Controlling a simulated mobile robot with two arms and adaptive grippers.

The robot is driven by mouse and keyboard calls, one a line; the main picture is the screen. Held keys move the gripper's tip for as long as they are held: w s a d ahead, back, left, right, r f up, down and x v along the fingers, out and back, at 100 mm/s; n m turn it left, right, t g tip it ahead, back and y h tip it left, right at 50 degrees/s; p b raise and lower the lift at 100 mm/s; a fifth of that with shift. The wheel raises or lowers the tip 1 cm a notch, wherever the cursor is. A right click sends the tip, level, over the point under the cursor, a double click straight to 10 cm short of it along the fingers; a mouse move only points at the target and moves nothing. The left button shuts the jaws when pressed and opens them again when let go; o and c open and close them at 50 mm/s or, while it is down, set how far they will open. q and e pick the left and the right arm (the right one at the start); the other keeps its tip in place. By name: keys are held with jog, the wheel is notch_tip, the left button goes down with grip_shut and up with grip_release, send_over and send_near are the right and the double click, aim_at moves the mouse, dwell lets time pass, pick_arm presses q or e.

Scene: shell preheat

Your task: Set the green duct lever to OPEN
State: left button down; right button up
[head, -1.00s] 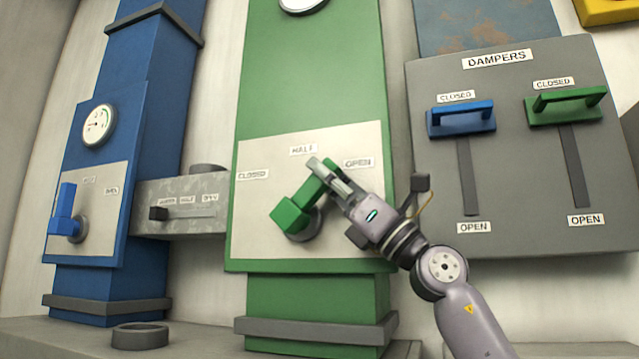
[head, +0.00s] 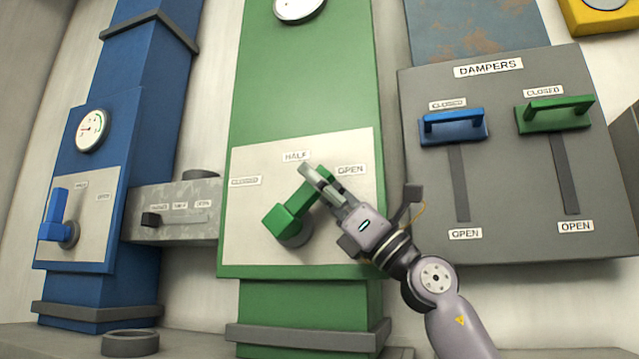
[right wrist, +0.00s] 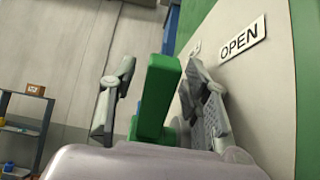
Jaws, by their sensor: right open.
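The green duct lever (head: 297,207) sits on a pale plate (head: 262,243) on the green duct. It points up and to the right, between the HALF label (head: 296,156) and the OPEN label (head: 351,170). My right gripper (head: 318,182) is at the lever's outer end. In the right wrist view the green lever (right wrist: 158,95) stands between the two open fingers; I cannot tell if either touches it. The OPEN label (right wrist: 242,40) shows beyond the right finger. The fingers hide part of the lever's end in the head view. My left gripper is not in view.
A blue duct with a blue lever (head: 56,215) stands at the left, with a grey slider box (head: 172,220) beside it. The DAMPERS panel (head: 505,180) at the right has a blue handle (head: 452,126) and a green handle (head: 553,114). A grey ring (head: 130,343) lies on the ledge.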

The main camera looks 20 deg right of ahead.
jog(key=v, duration=1.2)
dwell(0.5)
